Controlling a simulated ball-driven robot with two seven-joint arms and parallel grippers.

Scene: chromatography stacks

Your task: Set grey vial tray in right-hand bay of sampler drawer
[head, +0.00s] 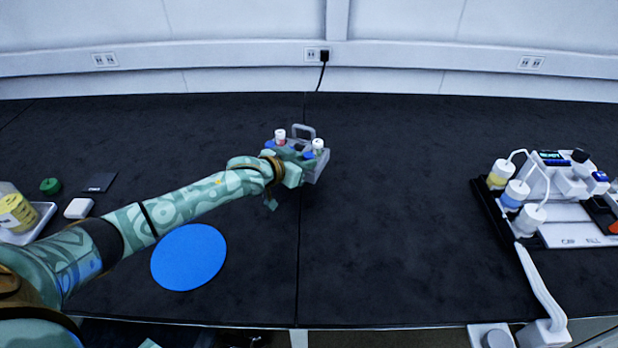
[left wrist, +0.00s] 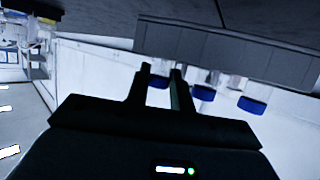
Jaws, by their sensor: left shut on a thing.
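The grey vial tray (head: 317,165) is near the middle of the bench in the head view, with an upright loop handle and white-capped and blue-capped vials in it. My left gripper (head: 298,160) is shut on it from its left side and partly covers it. In the left wrist view, the tray's grey side (left wrist: 230,50) and several blue-capped vials appear upside down beyond the fingers (left wrist: 163,75). I cannot tell whether the tray touches the bench. My right gripper is not in view. No sampler drawer or right-hand bay can be made out clearly.
A blue round mat (head: 189,257) lies below my left arm. A green cap (head: 50,186), a white block (head: 78,208) and a dark square (head: 99,182) are at left. Bottles with tubing (head: 515,193) and a white instrument (head: 565,175) stand at right. The bench between is clear.

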